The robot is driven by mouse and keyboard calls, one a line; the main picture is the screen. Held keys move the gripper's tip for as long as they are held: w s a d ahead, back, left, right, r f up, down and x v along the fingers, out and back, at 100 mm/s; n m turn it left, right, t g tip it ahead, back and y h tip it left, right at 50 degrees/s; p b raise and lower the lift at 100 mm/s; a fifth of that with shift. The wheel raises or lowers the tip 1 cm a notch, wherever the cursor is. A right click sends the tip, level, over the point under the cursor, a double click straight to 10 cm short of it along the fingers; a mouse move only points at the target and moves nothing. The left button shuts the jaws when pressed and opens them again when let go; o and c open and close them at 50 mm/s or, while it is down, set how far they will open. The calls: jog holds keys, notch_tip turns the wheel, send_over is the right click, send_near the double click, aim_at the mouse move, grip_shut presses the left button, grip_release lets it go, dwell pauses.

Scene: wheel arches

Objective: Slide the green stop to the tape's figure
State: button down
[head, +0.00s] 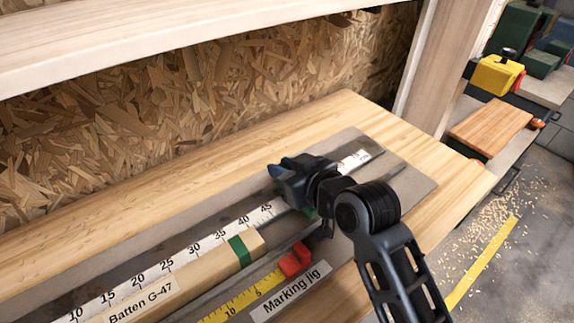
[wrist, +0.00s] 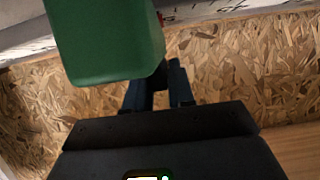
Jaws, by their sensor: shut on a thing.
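The green stop (head: 310,212) shows only as a small patch under my gripper in the head view, right of the figure 45 on the jig's white scale (head: 193,250). A green block, which looks like the stop, fills the upper left of the wrist view (wrist: 108,42). My gripper (head: 283,170) is shut on the stop; its dark fingers (wrist: 160,88) are partly hidden behind the block. The yellow tape (head: 240,300), with figures 10 and 5 readable and a red end (head: 294,260), lies in front of the batten.
The batten (head: 185,285), labelled G-47, has a green band (head: 240,250) near its right end. The label "Marking jig" (head: 291,292) is at the front. A chipboard wall (head: 200,110) stands behind the bench. A yellow object (head: 497,75) stands at the far right.

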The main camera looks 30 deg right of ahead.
jog(key=c, duration=1)
grip_release()
jog(key=shift+c, duration=0.2)
jog(key=shift+b+v, duration=0.5)
jog(key=shift+v, duration=3.4)
